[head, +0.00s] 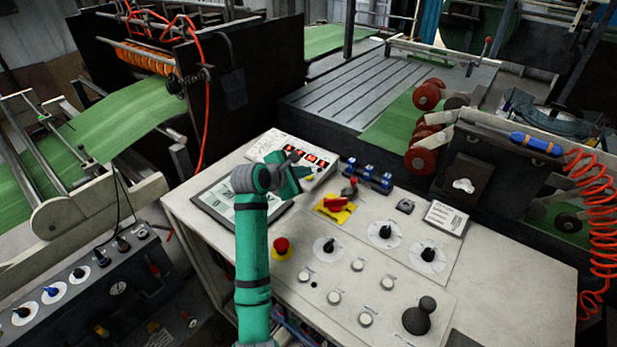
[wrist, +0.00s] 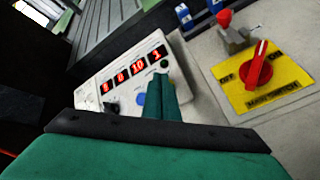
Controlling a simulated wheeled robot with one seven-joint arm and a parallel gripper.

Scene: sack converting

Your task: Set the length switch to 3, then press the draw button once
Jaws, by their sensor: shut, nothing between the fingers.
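My gripper (head: 296,170) is shut and empty, over the pale display box at the back of the console. In the wrist view its green fingers (wrist: 165,86) stand in front of the box (wrist: 92,92). The box has red digits reading about 8, 0, 10, 1 (wrist: 134,68), a small black knob (wrist: 112,107), a green button (wrist: 164,63) and a blue button (wrist: 140,98), partly hidden by the fingers. Three black rotary knobs on white dials (head: 329,245) (head: 385,231) (head: 428,254) and several white buttons (head: 357,265) sit on the console. Their labels are too small to read, so I cannot tell which are the length switch and draw button.
A red main switch (head: 337,205) on a yellow plate is right of my gripper; a red-capped toggle (wrist: 228,28) stands behind it. A red emergency button (head: 281,246), a screen (head: 215,208) and a black joystick (head: 418,316) are also on the console. Its right front (head: 520,295) is clear.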

